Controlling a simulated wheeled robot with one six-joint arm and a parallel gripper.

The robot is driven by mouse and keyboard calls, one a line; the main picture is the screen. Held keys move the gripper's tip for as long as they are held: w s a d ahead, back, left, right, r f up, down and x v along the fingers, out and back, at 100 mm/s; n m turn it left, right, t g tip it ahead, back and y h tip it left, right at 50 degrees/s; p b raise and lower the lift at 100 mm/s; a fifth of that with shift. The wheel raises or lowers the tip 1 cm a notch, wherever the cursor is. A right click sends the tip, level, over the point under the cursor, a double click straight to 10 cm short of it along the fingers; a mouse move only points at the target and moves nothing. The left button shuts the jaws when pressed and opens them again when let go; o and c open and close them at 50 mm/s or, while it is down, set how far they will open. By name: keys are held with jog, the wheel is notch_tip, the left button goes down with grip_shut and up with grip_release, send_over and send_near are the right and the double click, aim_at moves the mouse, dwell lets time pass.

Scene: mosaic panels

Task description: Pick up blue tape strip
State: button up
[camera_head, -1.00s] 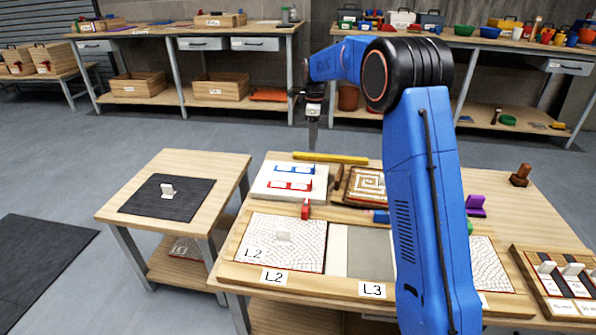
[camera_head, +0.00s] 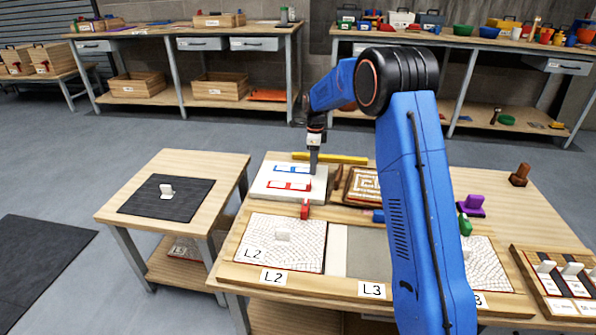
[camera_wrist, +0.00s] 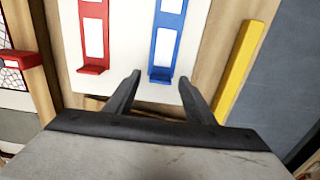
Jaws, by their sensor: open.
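The blue tape strip (camera_wrist: 167,20), a blue piece with white panels, lies on a white board. It also shows in the head view (camera_head: 292,169), at the board's back half. A red strip (camera_wrist: 92,10) lies beside it on the same board. My gripper (camera_wrist: 158,79) is open and empty. In the wrist view its two fingertips appear either side of the strip's near end, which has a small raised tab. In the head view the gripper (camera_head: 314,170) is at the board's right side. Its exact height above the board is unclear.
A yellow bar (camera_wrist: 240,70) lies beside the white board (camera_head: 262,188). In the head view a brown maze-patterned tray (camera_head: 348,195) stands to the right and a small red block (camera_head: 305,209) in front. A mosaic panel marked L2 (camera_head: 300,255) lies nearer.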

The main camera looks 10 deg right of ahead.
jog(key=shift+f, duration=0.2)
jog(key=c, duration=1.1)
jog(key=shift+r, duration=0.1)
